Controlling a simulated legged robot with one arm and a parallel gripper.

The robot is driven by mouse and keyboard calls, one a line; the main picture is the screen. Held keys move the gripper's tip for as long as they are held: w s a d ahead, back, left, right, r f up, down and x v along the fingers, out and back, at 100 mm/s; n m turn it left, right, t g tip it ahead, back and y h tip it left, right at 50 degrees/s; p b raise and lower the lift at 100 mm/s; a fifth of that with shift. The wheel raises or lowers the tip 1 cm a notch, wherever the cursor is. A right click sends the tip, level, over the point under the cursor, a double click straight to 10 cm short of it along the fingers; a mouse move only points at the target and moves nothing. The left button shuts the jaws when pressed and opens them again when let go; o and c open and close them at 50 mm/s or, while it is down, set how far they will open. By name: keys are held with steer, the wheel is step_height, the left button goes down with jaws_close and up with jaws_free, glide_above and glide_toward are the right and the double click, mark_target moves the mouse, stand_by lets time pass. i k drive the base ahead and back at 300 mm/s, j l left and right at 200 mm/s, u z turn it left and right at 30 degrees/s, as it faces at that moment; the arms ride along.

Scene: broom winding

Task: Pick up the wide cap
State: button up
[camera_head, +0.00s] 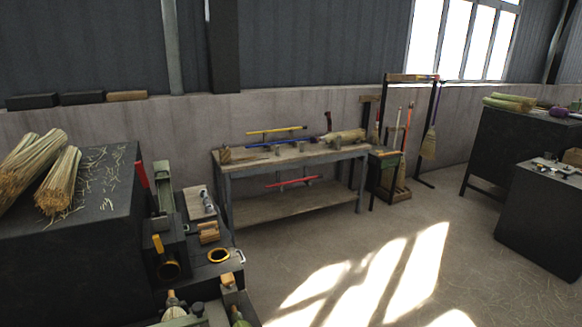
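A round gold-rimmed piece with a dark centre (218,255) lies on the dark bench at lower left; I cannot tell whether it is the wide cap.
Straw bundles (58,182) lie on a black bench (105,235) at left. A workbench (285,156) with tools stands at the back wall, beside a broom rack (410,78). Dark tables (535,215) stand at right. The middle floor (390,255) is clear.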

mark_target(209, 209)
steer(key=i+l, duration=1.3)
steer(key=l, duration=0.25)
steer(key=i+j+u, duration=0.1)
steer(key=i+u, duration=0.7)
steer(key=i+l+u, duration=0.25)
steer(key=i+u, duration=0.15)
steer(key=i+l+u, duration=1.6)
steer(key=i+l, duration=0.05)
steer(key=l, duration=0.1)
